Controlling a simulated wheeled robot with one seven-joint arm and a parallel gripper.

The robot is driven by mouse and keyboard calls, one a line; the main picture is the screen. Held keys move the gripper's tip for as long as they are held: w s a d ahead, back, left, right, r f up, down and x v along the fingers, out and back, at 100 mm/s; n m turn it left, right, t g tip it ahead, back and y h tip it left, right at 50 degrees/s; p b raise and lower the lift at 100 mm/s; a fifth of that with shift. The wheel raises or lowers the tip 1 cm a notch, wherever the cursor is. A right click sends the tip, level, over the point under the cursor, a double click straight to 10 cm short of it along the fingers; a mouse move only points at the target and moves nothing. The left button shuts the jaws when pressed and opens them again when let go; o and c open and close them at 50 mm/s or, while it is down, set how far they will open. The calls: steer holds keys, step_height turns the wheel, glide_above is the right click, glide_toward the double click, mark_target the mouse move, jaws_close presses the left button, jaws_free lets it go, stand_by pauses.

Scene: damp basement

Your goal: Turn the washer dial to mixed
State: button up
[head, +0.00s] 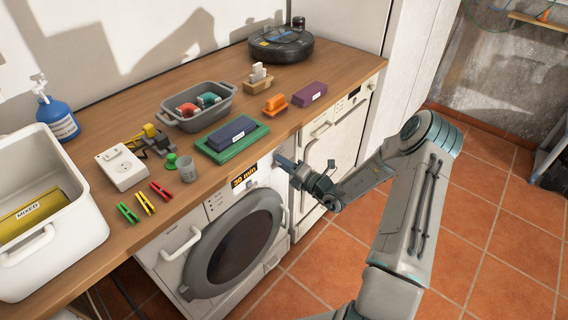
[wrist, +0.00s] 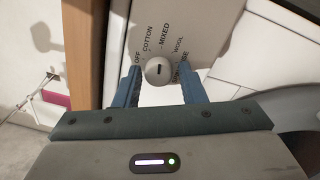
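The washer (head: 222,250) stands under the wooden counter, with a round door and a lit display reading "30 min" (head: 244,178). Its white round dial (wrist: 159,71) shows in the wrist view, with a short dark mark at its middle. Labels OFF, COTTON, MIXED (wrist: 165,38), WOOL and one partly hidden word fan around it. My gripper (head: 282,162) is at the right end of the washer's panel, hiding the dial in the head view. In the wrist view my gripper (wrist: 158,74) is open, one blue finger on each side of the dial, with visible gaps. The exact dial setting is unclear.
A second white appliance (head: 330,140) stands right of the washer. The counter (head: 140,213) above holds a white bin (head: 85,232), clothespins, a grey tub (head: 181,122), a dark block on a green tray (head: 219,152) and a robot vacuum (head: 280,47). Tiled floor (head: 480,230) is open at right.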

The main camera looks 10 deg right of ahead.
steer(key=shift+o, duration=0.7)
steer(key=shift+d, duration=0.1)
steer(key=v, duration=1.3)
steer(key=shift+s+d+b, duration=0.2)
steer(key=shift+s+b, duration=0.1)
steer(key=shift+b, duration=0.15)
steer(key=shift+f, duration=0.1)
steer(key=s+a+r+n+g+p, duration=0.2)
steer(key=s+a+r+n+g, duration=1.05)
steer(key=n, duration=0.95)
steer(key=s+d+r+n+h, duration=0.1)
steer(key=s+r+n+h, duration=0.4)
steer(key=n, duration=0.5)
steer(key=s+d+r+n+h+p, duration=0.1)
steer(key=s+r+n+h, duration=0.4)
steer(key=n, duration=0.5)
steer(key=shift+s+d+r+t+h, duration=0.2)
steer(key=shift+d+r+t+h, duration=0.25)
steer(key=shift+d+r, duration=0.45)
